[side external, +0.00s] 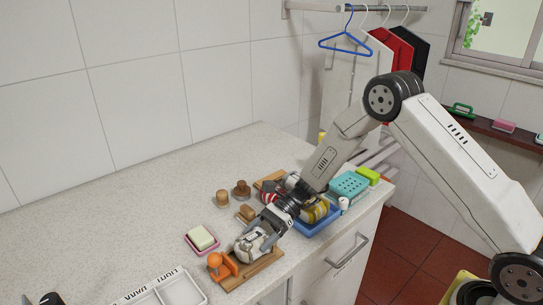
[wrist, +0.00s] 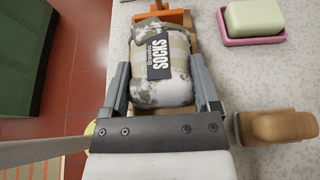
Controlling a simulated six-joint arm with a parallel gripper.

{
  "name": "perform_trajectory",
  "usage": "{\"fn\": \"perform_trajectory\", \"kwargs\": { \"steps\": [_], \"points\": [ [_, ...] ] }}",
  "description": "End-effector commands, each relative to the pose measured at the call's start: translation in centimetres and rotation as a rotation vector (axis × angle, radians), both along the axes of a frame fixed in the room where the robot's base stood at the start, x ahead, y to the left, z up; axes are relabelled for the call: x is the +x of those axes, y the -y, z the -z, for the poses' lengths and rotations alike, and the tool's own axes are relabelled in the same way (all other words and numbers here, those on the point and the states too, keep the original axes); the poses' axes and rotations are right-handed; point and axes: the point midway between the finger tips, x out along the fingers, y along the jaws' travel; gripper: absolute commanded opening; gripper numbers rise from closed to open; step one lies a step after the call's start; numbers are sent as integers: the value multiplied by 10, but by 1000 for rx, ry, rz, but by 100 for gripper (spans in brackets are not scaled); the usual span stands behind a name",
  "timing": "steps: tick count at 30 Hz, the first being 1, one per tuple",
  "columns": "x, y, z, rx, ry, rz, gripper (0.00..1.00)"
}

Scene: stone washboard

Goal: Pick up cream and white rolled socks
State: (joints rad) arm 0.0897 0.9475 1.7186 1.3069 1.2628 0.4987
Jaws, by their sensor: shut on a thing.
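The rolled socks (wrist: 160,85) are a cream and white bundle with grey-green mottling and a dark label reading "SOCKS". My gripper (wrist: 160,72) has one finger on each side of the bundle and is shut on it. In the side external view, the socks (side external: 250,246) sit between the jaws of my gripper (side external: 257,238), just over a wooden board (side external: 262,266) with an orange piece at its left end. I cannot tell whether the bundle touches the board.
Soap in a pink dish (side external: 203,241) lies left of the gripper. Small wooden brushes (side external: 241,189) stand behind. A blue tray (side external: 318,224) and teal box (side external: 348,185) are close on the right. A labelled white tray (side external: 165,292) is at front. The left counter is clear.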

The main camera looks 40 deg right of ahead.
Motion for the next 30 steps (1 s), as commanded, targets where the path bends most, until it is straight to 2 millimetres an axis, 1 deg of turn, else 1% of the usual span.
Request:
{"fn": "perform_trajectory", "kwargs": {
  "steps": [8, 15, 21, 25, 30],
  "points": [
    [0, 0, -28, 0, 4, -1, 10],
    [1, 0, -62, 1, 5, -1, 10],
    [0, 0, -84, 1, 3, -1, 10],
    [0, 0, -92, 1, 1, -2, 10],
    [0, 0, -96, 1, 1, -1, 10]
  ]
}}
